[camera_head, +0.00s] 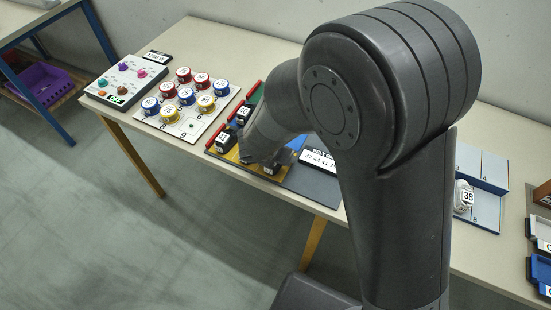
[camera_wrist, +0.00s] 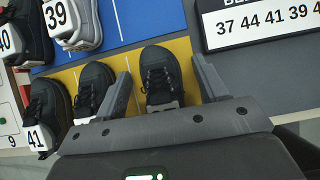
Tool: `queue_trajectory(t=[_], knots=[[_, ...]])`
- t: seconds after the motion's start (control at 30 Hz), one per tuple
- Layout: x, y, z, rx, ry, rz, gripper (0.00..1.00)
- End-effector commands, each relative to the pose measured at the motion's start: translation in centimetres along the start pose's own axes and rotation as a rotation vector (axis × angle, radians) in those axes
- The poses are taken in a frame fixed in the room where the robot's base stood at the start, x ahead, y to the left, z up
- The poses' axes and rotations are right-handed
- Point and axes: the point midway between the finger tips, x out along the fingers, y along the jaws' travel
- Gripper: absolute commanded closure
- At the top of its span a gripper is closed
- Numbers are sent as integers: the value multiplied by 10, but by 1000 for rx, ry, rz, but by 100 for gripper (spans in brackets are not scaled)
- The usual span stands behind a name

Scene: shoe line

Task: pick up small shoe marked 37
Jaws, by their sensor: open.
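No mark 37 can be read on any shoe. In the wrist view a small dark shoe (camera_wrist: 161,77) with laces stands on the yellow strip, its near end and any mark hidden by my gripper (camera_wrist: 161,68). My gripper is open, with one finger on each side of this shoe. Another dark shoe (camera_wrist: 93,88) stands just left of the left finger, and a dark brown one (camera_wrist: 45,104) marked 41 is further left. In the head view my gripper (camera_head: 262,157) is low over the yellow strip, partly hidden by my arm.
Shoes marked 39 (camera_wrist: 70,22) and 40 (camera_wrist: 25,35) stand beyond, at upper left. A number sign (camera_wrist: 265,20) lies right of the strips. In the head view a board of coloured cans (camera_head: 188,93) is left and a shoe marked 38 (camera_head: 464,197) is right.

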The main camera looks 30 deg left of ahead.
Motion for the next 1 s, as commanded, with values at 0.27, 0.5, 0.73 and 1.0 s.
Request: queue_trajectory(t=[0.27,0.5,0.73,1.0], knots=[[0,0,0,0,0,1,41],[0,0,0,0,0,1,61],[0,0,0,0,0,1,79],[-1,0,0,0,-1,1,83]])
